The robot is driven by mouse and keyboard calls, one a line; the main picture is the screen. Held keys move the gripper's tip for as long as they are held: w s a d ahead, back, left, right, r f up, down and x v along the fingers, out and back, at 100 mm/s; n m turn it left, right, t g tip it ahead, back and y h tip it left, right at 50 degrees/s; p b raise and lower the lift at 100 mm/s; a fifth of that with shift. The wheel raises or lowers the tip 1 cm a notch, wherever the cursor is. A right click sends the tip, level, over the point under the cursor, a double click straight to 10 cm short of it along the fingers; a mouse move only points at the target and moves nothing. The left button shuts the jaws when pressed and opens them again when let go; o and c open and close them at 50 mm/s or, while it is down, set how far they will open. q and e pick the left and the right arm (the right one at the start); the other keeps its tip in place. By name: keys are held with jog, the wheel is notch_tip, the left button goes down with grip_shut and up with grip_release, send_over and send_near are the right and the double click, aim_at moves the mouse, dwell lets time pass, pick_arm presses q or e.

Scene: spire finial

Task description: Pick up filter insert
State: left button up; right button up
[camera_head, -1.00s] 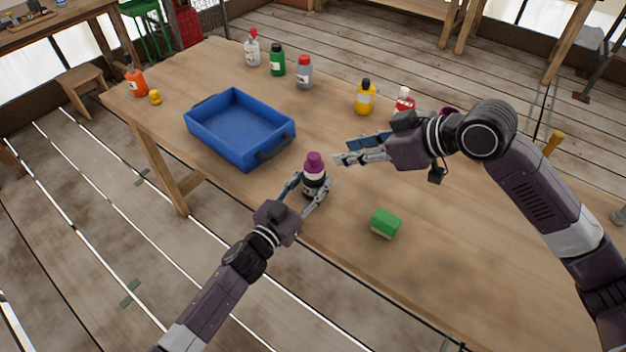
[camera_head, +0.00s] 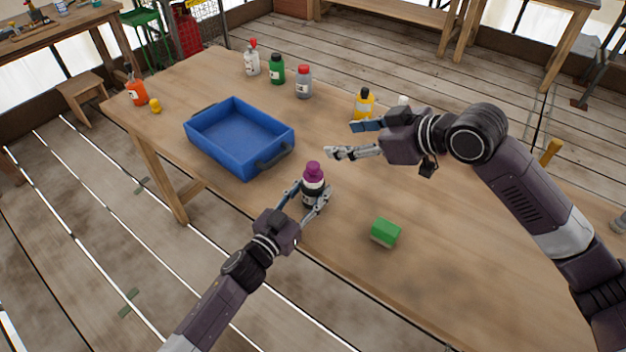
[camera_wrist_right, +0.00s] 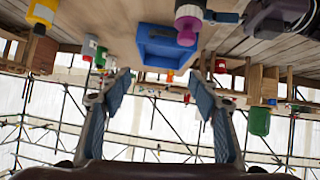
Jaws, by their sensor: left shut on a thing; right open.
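No part is clearly recognisable as a filter insert. My left gripper (camera_head: 314,193) is shut on a dark bottle (camera_head: 312,190) with a white band and a purple top (camera_head: 313,170). The bottle is upright at the table's near edge. The purple top also shows in the right wrist view (camera_wrist_right: 187,36). My right gripper (camera_head: 340,140) is open and empty, above and to the right of the bottle, with its fingers pointing left. Its spread fingers show in the right wrist view (camera_wrist_right: 162,90), with nothing between them.
A blue tray (camera_head: 202,148) stands left of the bottle. A green block (camera_head: 385,232) lies to the right. White (camera_head: 252,63), green (camera_head: 277,70), grey (camera_head: 303,82), yellow (camera_head: 363,104) and orange (camera_head: 137,92) bottles stand along the far and left edges. A small yellow item (camera_head: 155,106) is nearby.

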jog(key=w+a+r+n+t+y, duration=0.2)
jog(key=w+a+r+n+t, duration=0.15)
jog(key=w+r, duration=0.4)
jog(key=w+a+r+n+t+y, duration=0.25)
jog(key=w+r+t, duration=0.2)
jog(key=r, duration=0.65)
jog(key=s+a+r+n+g+y, duration=0.3)
jog(key=a+n+g+y, duration=0.1)
jog(key=a+n, duration=0.35)
jog(key=s+a+r+n+g+y, duration=0.4)
jog(key=a+n, duration=0.2)
jog(key=n, duration=0.3)
jog(key=s+a+f+n+g+h, duration=0.3)
jog(key=s+a+f+n+g, duration=0.35)
jog(key=n, duration=0.25)
jog(key=n+g+h, duration=0.1)
jog(key=n+h, duration=0.6)
jog(key=h, duration=1.1)
send_over(314, 164)
jog(key=a, duration=0.1)
jog(key=shift+m+y, duration=0.25)
notch_tip(314, 164, down, 18)
jog(key=shift+a, duration=0.1)
jog(key=shift+d+f, duration=0.2)
jog(key=shift+d, duration=0.15)
jog(key=f, duration=1.1)
jog(key=shift+d+f, duration=0.2)
jog(key=shift+d, duration=0.05)
